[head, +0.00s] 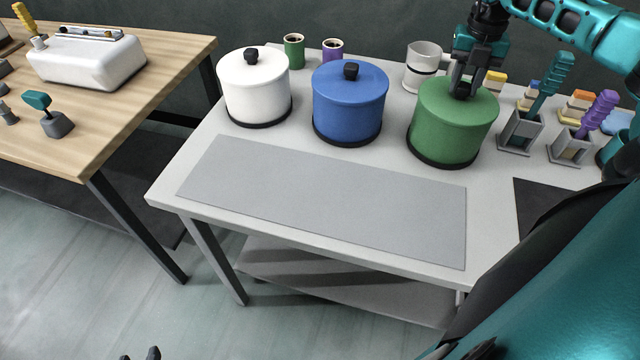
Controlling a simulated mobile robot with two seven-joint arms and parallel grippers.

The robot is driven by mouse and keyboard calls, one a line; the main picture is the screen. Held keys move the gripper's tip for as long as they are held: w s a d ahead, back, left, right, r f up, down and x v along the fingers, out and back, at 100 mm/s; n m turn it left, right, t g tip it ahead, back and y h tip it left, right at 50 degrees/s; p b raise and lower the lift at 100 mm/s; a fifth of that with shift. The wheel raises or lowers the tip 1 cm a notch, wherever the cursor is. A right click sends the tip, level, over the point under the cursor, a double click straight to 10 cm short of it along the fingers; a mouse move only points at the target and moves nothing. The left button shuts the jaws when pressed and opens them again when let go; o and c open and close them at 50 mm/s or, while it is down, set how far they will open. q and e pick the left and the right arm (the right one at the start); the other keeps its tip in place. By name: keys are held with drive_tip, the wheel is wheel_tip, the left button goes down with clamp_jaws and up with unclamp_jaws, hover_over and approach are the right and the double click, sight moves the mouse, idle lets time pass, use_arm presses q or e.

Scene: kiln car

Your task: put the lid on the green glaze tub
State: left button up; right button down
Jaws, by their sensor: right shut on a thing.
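The green glaze tub (446,140) stands upright on the light table, third in a row of tubs. Its green lid (482,104) is on top of the tub, level, with no gap that I can see. My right gripper (464,88) comes down from above and is shut on the lid's knob, which the fingers mostly hide. Only the two dark fingertips of my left gripper (140,354) show at the bottom edge, apart and empty, over the floor and away from the table.
A blue tub (348,108) and a white tub (256,94), both lidded, stand to the left. Behind are a white pitcher (422,68) and two cups. Brush holders (520,132) stand close on the right. A bare grey mat (325,198) lies in front.

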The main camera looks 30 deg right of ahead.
drive_tip(key=c, duration=0.7)
unclamp_jaws()
drive_tip(key=shift+c, duration=0.2)
drive_tip(key=shift+r, duration=3.95)
wheel_tip(320, 180, up, 13)
